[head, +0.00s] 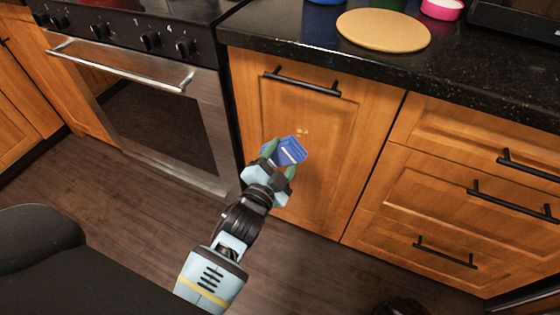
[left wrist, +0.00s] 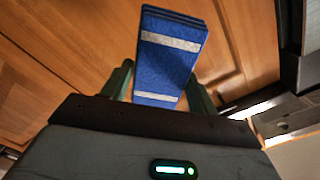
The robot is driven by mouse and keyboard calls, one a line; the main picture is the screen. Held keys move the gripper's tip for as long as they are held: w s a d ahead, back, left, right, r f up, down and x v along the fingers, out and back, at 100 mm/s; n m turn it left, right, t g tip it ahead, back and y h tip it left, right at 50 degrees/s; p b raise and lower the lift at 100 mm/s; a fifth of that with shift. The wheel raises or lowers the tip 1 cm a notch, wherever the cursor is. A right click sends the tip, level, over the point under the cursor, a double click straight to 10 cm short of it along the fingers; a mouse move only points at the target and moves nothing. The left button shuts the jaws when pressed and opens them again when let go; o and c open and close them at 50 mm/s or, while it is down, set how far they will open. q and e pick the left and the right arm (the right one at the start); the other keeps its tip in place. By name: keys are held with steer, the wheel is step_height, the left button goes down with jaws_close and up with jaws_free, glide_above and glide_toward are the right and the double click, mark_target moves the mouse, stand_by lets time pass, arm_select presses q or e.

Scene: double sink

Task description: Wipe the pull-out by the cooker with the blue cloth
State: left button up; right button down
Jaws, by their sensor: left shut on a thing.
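The pull-out (head: 345,130) is the tall wooden front just right of the cooker (head: 150,110). It is closed, with a black bar handle (head: 302,81) near its top. A few small pale marks (head: 302,132) show on its panel. My left gripper (head: 279,160) is in front of the panel, shut on the folded blue cloth (head: 291,150). In the left wrist view the cloth (left wrist: 168,65), with pale stripes, stands out between the two green fingers (left wrist: 160,88). I cannot tell whether the cloth touches the panel. My right gripper is not in view.
Wooden drawers (head: 455,195) with black handles are to the right. The cooker's long handle (head: 120,66) juts out at left. A dark counter (head: 385,70) above holds a round tan board (head: 383,30) and a pink bowl (head: 441,9). The floor (head: 130,200) before the cooker looks clear.

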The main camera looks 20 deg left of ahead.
mark_target(312, 134)
arm_select(q)
steer(key=w+b, duration=0.2)
steer(key=w, duration=0.2)
steer(key=shift+w, duration=0.35)
steer(key=shift+w+d+b, duration=0.1)
steer(key=shift+w+b, duration=0.2)
steer(key=shift+w, duration=0.75)
stand_by(0.6)
steer(key=d, duration=0.4)
steer(key=shift+s, duration=0.2)
steer(key=shift+w+r, duration=0.1)
steer(key=shift+w, duration=0.05)
steer(key=shift+a, duration=0.1)
stand_by(0.3)
